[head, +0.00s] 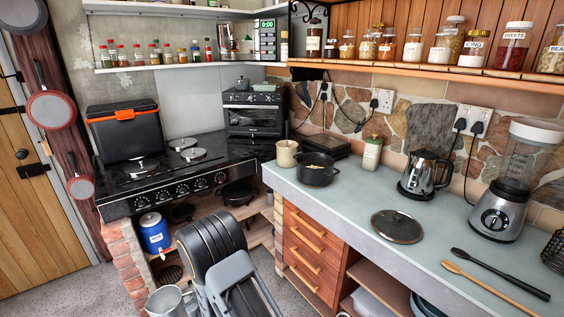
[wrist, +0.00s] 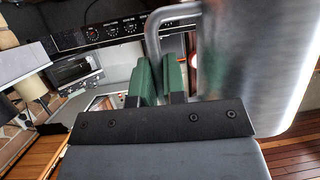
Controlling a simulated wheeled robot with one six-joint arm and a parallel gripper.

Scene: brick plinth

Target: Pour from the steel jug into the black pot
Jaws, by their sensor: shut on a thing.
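The steel jug (head: 168,302) shows at the bottom left of the head view, beside my arm and low in front of the stove. In the wrist view the jug (wrist: 255,65) fills the upper right, with its curved handle at the green fingers of my gripper (wrist: 162,80). The gripper is shut on the jug by its handle. In the head view my arm hides the fingers. I cannot see into the jug clearly. The black pot (head: 318,176) stands open on the counter, right of the jug and well apart from it, with something pale inside.
A round lid (head: 397,227) lies on the counter (head: 350,205). A shelf hangs above.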

